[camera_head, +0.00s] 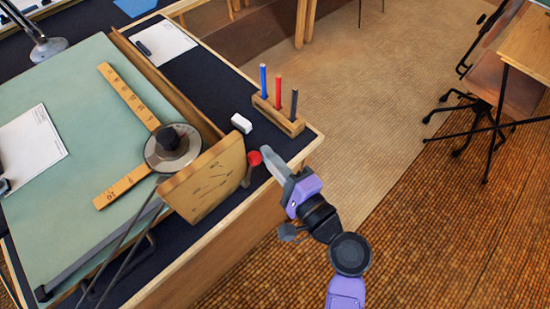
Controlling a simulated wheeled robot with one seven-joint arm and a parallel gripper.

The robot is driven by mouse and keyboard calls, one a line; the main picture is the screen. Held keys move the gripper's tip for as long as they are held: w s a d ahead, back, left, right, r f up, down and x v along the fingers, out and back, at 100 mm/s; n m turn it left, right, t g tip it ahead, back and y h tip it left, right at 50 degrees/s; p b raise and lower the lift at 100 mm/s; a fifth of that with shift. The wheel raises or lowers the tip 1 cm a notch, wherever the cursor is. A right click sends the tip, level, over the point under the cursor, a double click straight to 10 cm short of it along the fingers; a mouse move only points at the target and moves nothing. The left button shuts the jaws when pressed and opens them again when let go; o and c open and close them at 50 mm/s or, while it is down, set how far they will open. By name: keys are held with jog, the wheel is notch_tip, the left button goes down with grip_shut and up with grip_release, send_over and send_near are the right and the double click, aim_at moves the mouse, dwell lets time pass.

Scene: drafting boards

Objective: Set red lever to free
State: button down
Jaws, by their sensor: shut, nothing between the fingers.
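The red lever shows as a round red knob (254,158) on a short grey stem (246,178) near the right edge of the drafting desk. A wooden panel (205,180) stands just left of it. My gripper (267,153) is shut and empty. Its fingertips are right beside the red knob, on its right side; I cannot tell whether they touch. The lever's base is partly hidden, and no setting label for it can be read.
A wooden holder (279,119) with several coloured pens and a white eraser (241,123) stand behind the knob. The tilted green board (80,95) carries a wooden ruler (130,96) with a round dark-knobbed head. Open floor (350,90) lies right of the desk.

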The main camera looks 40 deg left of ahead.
jog(key=shift+s+r+n+b, duration=0.35)
jog(key=shift+s+n+b, duration=0.2)
jog(key=shift+n, duration=0.25)
